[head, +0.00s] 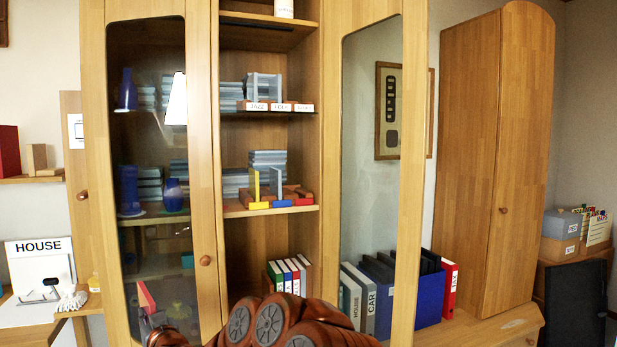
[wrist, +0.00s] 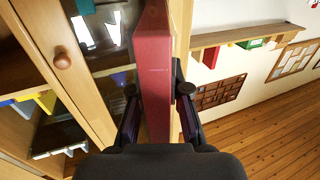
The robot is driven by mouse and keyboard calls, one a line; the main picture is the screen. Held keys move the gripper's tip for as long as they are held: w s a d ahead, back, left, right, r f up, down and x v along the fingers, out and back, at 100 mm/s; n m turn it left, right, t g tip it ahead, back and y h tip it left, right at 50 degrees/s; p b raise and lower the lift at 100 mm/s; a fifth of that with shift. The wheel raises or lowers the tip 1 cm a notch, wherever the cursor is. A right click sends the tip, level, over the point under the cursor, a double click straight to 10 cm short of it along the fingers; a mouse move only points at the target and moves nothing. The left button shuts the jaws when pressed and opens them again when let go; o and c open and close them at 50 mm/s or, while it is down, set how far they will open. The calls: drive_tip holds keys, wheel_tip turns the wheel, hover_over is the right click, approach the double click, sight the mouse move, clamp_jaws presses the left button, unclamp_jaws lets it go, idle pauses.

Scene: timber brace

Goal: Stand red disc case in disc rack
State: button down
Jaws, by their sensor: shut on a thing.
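The red disc case (wrist: 157,75) stands on edge between the fingers of my gripper (wrist: 158,112) in the wrist view. The gripper is shut on it. In the head view the red case (head: 146,296) shows tilted, low in front of the left glass door, with my gripper (head: 155,325) just below it. The disc rack (head: 291,190) is brown and sits on the middle open shelf. It has yellow, blue and red front labels, and a yellow and a blue-grey case stand upright in it. The gripper is apart from the rack, lower and to its left.
The left glass door (head: 150,200) with a round knob (head: 205,260) borders the open shelves. Stacked grey cases (head: 267,160) lie behind the rack. A shelf with labelled boxes (head: 280,106) is above, and several books (head: 288,276) stand below. A blue bin (head: 428,298) stands right.

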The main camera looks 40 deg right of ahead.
drive_tip(key=shift+f, duration=0.25)
